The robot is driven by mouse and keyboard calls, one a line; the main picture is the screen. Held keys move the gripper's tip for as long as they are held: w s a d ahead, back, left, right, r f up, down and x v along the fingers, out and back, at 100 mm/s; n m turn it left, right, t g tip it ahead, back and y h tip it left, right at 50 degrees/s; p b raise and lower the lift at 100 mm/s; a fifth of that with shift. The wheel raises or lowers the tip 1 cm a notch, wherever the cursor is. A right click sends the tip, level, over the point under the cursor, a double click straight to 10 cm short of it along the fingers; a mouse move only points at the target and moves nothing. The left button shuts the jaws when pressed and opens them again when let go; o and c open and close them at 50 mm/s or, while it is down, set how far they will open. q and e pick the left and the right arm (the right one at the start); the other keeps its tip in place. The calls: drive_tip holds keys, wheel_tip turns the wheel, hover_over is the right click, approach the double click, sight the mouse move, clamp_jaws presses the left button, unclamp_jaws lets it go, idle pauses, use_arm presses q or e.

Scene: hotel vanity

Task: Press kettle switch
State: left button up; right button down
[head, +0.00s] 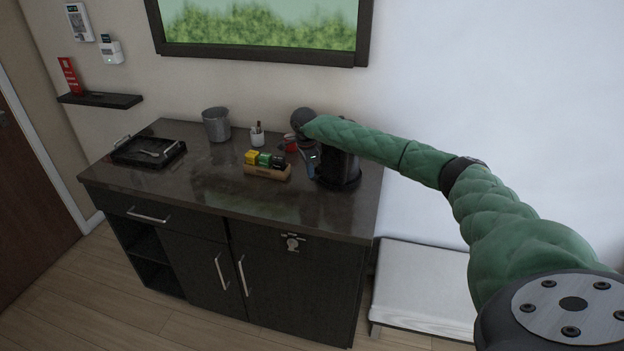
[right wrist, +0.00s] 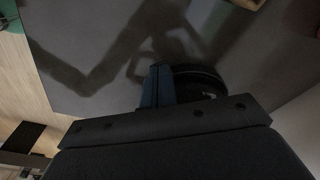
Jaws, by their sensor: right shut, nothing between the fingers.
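The dark kettle (head: 343,173) stands upright near the right end of the vanity top, its upper part hidden by my right arm. My right gripper (head: 311,172) points down close beside the kettle's left side in the head view, shut and empty. In the right wrist view, the shut fingers (right wrist: 157,86) are in front of the round dark kettle base (right wrist: 203,80). I cannot tell whether they touch it. The switch cannot be made out. My left gripper is not in view.
The vanity (head: 215,190) also bears a wooden box of colored packets (head: 268,171), a white cup (head: 257,136), a red item (head: 290,143), a grey bucket (head: 216,125) and a black tray (head: 148,160). The front middle of its top is clear. A white bench (head: 425,290) stands at right.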

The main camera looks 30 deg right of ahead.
drive_tip(key=shift+f, duration=0.2)
drive_tip(key=shift+f+b, duration=0.7)
drive_tip(key=shift+r, duration=0.15)
drive_tip(key=shift+w+a+r, duration=0.2)
drive_tip(key=shift+a+r, duration=0.05)
drive_tip(key=shift+a, duration=0.5)
drive_tip(key=shift+w+a+r, duration=0.2)
drive_tip(key=shift+a+r, duration=0.05)
drive_tip(key=shift+a, duration=0.45)
